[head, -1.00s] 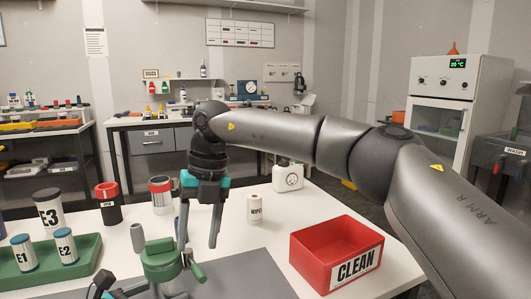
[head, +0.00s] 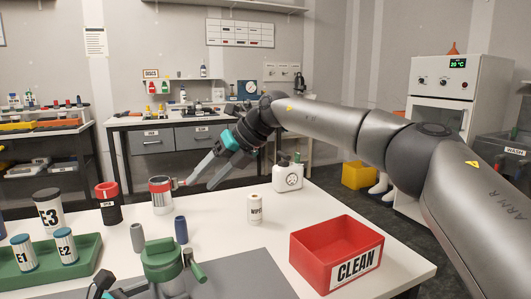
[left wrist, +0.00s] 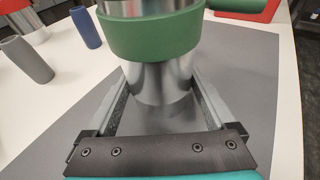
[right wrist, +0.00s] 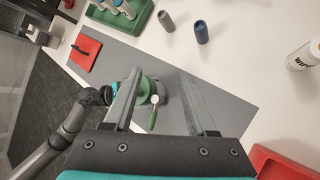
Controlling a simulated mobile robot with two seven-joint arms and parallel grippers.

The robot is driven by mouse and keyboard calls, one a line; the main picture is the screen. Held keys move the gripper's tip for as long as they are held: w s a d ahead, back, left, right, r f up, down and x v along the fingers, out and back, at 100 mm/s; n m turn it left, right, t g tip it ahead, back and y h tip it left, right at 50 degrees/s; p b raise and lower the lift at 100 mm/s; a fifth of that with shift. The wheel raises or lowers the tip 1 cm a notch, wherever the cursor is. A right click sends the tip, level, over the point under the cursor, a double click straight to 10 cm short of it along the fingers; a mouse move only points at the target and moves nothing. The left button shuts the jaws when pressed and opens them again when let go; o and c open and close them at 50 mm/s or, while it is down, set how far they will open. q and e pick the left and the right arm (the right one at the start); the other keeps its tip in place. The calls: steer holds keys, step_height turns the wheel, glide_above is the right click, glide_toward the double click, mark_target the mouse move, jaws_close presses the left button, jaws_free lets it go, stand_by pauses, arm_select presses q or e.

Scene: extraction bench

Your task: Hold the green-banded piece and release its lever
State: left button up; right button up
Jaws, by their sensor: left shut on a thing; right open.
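The green-banded piece (head: 162,262) is a silver cylinder with a green band, upright over the grey mat. It also shows in the left wrist view (left wrist: 155,36) and the right wrist view (right wrist: 145,90). Its green lever (head: 198,271) sticks out sideways and down on the right; it also shows in the right wrist view (right wrist: 152,118). My left gripper (left wrist: 157,95) is shut on the piece, one finger on each side of its silver body below the band. My right gripper (head: 201,184) is open and empty, tilted, above and apart from the piece and lever.
A grey cylinder (head: 138,237) and a blue cylinder (head: 181,230) stand behind the piece. A green tray (head: 85,262) with labelled cylinders is at left. The mat (head: 245,276) is clear toward the bin.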

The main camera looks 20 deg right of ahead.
steer(key=w+d+r+t+h, duration=0.1)
steer(key=w+d+t, duration=0.3)
steer(key=d, duration=0.5)
steer(key=w+d+r+t+h, duration=0.1)
steer(key=w+d+r+t, duration=0.2)
steer(key=w+d+t, duration=0.2)
steer(key=d, duration=0.3)
steer(key=shift+w+d+r+m, duration=0.2)
steer(key=shift+w+d+m, duration=0.1)
steer(key=shift+d, duration=0.05)
